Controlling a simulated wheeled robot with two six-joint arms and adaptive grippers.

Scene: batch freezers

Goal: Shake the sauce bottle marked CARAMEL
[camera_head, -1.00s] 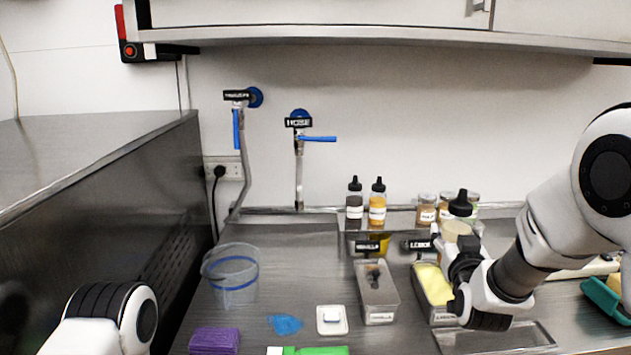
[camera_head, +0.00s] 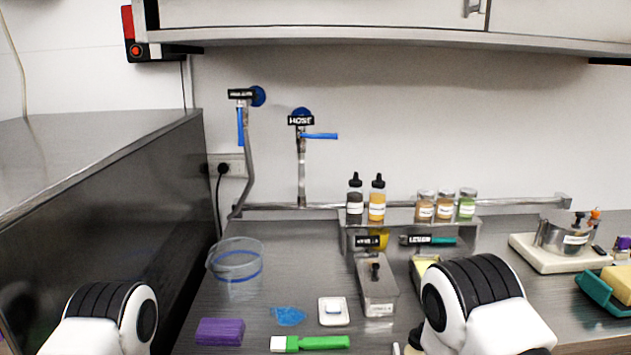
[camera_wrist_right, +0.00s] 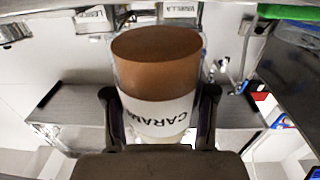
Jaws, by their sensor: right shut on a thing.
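The CARAMEL bottle (camera_wrist_right: 158,75) is in my right gripper (camera_wrist_right: 159,94), clasped between its two dark fingers. In the right wrist view it shows a brown body and a white label with part of the word CARAMEL. Its cap is not visible there, and I cannot tell its exact tilt. In the head view my right arm link at the lower right hides most of the gripper and bottle. Only a link of my left arm shows at the lower left; the left gripper is out of view.
Two sauce bottles (camera_head: 366,200) and several jars (camera_head: 445,206) stand on the rear shelf.

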